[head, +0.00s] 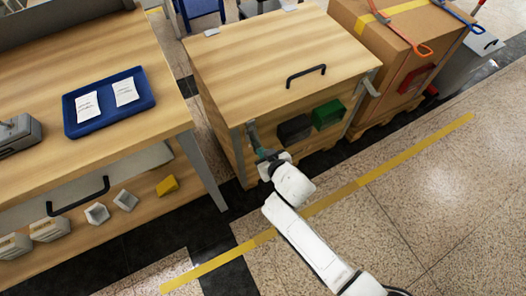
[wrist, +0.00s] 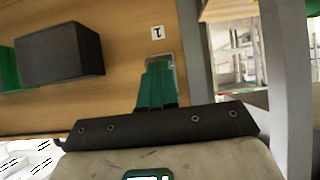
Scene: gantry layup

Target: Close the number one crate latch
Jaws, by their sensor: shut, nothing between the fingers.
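The wooden crate (head: 270,65) stands with its lid down, a black handle on top. In the wrist view an upside-down number 1 label (wrist: 157,32) is on its front panel. Just below it in the picture is a grey metal latch (wrist: 168,60), partly hidden by my fingers; I cannot tell its exact angle. My gripper (wrist: 155,75) is shut with nothing held, its green fingertips at the latch, seemingly touching or very close. In the head view my gripper (head: 254,135) is at the crate's front left corner. A second grey latch (head: 370,84) sticks out at the crate's right corner.
A black bin (head: 294,129) and a green bin (head: 328,114) are on the crate's front, right of my gripper. A workbench (head: 150,50) with a blue tray (head: 75,118) stands at left. A strapped cardboard box (head: 405,30) stands right. Floor in front is free.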

